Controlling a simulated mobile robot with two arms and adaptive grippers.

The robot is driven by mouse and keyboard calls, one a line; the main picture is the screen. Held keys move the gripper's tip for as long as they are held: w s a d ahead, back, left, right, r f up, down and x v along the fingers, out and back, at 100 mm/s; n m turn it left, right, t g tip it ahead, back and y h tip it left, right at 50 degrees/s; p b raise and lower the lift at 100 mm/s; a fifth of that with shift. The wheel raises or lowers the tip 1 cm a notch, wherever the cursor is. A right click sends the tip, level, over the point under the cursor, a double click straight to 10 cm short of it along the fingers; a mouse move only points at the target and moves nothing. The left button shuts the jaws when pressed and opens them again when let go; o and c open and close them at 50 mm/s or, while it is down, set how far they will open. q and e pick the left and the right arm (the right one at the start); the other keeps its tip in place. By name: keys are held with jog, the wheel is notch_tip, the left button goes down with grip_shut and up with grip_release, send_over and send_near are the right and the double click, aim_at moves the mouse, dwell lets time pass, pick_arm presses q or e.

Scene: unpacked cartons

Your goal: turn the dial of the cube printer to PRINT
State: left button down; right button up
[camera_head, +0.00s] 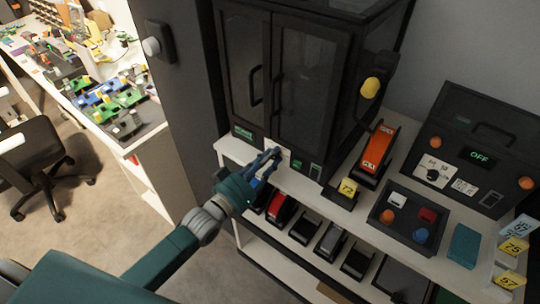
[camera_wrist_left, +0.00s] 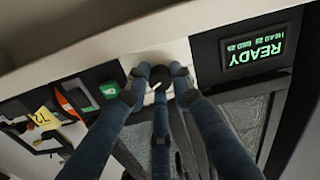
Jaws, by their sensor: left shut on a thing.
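The cube printer (camera_head: 290,70) is a large dark cabinet with two glazed doors, standing on a white shelf unit. Its dial (camera_wrist_left: 159,76) is a dark knob on a white plate, low on the front; in the head view my fingers cover most of it. My left gripper (camera_head: 273,154) reaches in from the left and is shut on the dial. In the left wrist view, its blue fingers (camera_wrist_left: 158,86) close around the knob. The printer's display (camera_wrist_left: 257,50) reads READY in green, upside down there. The dial's setting is too small to read. My right gripper is out of view.
A dark post (camera_head: 178,100) rises left. Several small devices fill the shelf below.

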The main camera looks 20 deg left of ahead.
pick_arm(q)
jog(key=m, duration=0.5)
jog(key=shift+s+f+m+p, duration=0.1)
jog(key=shift+f+m+p, duration=0.2)
jog(key=shift+f+p, duration=0.05)
dwell(0.4)
jog(key=c, duration=1.5)
grip_release()
jog(key=shift+c, duration=0.2)
jog(key=shift+r, duration=0.1)
jog(key=v, duration=1.2)
jog(key=shift+r, duration=0.1)
